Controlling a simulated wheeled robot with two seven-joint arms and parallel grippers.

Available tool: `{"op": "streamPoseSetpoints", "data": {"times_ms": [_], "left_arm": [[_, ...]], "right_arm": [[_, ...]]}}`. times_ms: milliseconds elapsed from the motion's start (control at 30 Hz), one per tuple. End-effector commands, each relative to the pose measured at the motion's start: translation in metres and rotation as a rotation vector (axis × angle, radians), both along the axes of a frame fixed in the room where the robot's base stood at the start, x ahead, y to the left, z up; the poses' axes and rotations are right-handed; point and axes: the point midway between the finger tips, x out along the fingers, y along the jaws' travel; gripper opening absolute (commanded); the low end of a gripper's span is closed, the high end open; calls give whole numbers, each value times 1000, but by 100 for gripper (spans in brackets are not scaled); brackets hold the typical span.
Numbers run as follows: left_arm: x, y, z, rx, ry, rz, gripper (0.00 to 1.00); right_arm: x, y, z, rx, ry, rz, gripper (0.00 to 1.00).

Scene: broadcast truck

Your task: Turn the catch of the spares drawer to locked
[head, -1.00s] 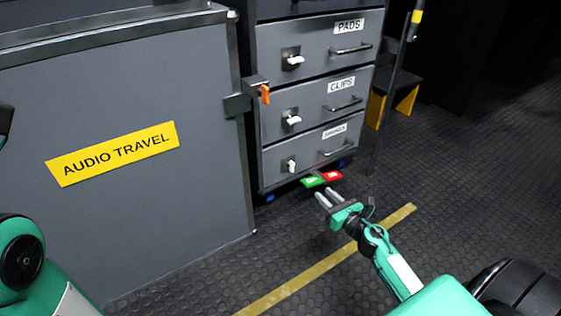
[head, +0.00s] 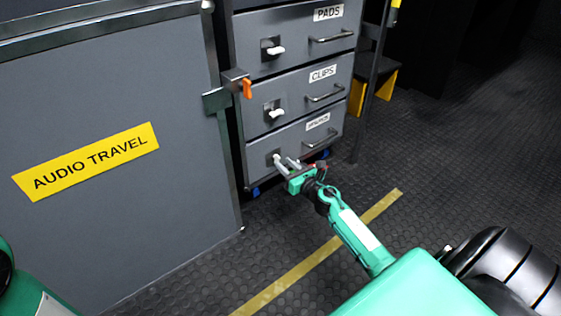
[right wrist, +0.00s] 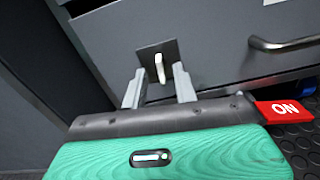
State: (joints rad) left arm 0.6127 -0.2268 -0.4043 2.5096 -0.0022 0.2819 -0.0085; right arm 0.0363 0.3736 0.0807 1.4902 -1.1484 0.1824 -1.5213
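The drawer unit's bottom drawer (head: 254,178) has a small label (head: 317,121) that is too blurred to read surely. Its catch (right wrist: 160,68) is a pale lever on a dark square plate, standing nearly upright in the right wrist view. In the head view this catch (head: 276,158) is partly hidden by my fingers. My right gripper (right wrist: 158,74) is open, with one finger on each side of the catch's lower part; I cannot tell whether either touches it. It also shows in the head view (head: 285,162), low at the drawer front. My left gripper is out of view.
The PADS drawer (head: 300,40) and CLIPS drawer (head: 300,78) above have sideways catches. An orange lever (head: 247,89) sticks out beside them.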

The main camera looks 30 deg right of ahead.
Motion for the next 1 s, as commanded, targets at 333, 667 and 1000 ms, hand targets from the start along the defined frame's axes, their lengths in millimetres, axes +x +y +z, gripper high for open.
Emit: {"op": "streamPoseSetpoints", "data": {"times_ms": [333, 667, 1000], "left_arm": [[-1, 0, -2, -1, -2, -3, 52], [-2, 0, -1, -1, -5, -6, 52], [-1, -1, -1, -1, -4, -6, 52]], "right_arm": [[31, 3, -1, 0, 1, 0, 29], [32, 3, 0, 0, 0, 1, 25], [32, 3, 0, 5, 0, 1, 0]]}}
